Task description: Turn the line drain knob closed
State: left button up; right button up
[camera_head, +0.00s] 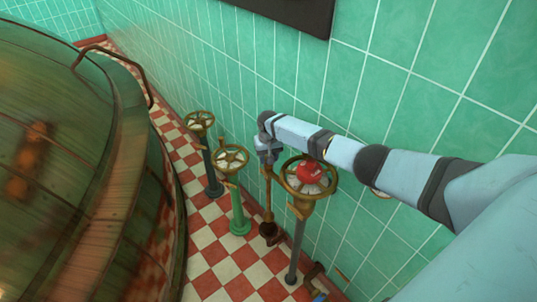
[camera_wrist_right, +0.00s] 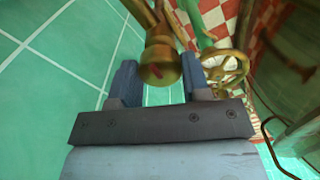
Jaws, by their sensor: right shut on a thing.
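My right arm reaches in from the right in the head view, along the tiled wall. Its gripper (camera_head: 268,156) points down and is shut on the top of a slim brass fitting (camera_head: 268,197), which rises from a dark base on the floor. In the right wrist view, the flared brass end (camera_wrist_right: 160,62) of this fitting sits between my two blue-grey fingers. I take it as the line drain knob, but no label shows. Its turn angle cannot be told, since the gripper covers the top. My left gripper is not in view.
A brass handwheel with a red centre (camera_head: 309,172) stands close beside my gripper, partly behind my arm. Two more handwheels (camera_head: 231,158) (camera_head: 200,121) stand further left on posts. A large copper kettle (camera_head: 60,170) fills the left. The green wall (camera_head: 320,85) is close behind.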

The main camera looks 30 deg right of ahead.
jog(key=m+p, duration=0.3)
jog(key=shift+r+m, duration=0.2)
jog(key=shift+m, duration=0.1)
jog(key=m+p, duration=0.2)
jog(key=m, duration=0.1)
jog(key=shift+m, duration=0.3)
jog(key=m+p, duration=0.1)
jog(key=m, duration=0.3)
jog(key=shift+f+m+p, duration=0.1)
jog(key=shift+m+p, duration=0.2)
jog(key=m, duration=0.4)
jog(key=shift+p, duration=0.4)
jog(key=shift+w, duration=0.1)
jog(key=o, duration=0.9)
jog(key=shift+o, duration=0.2)
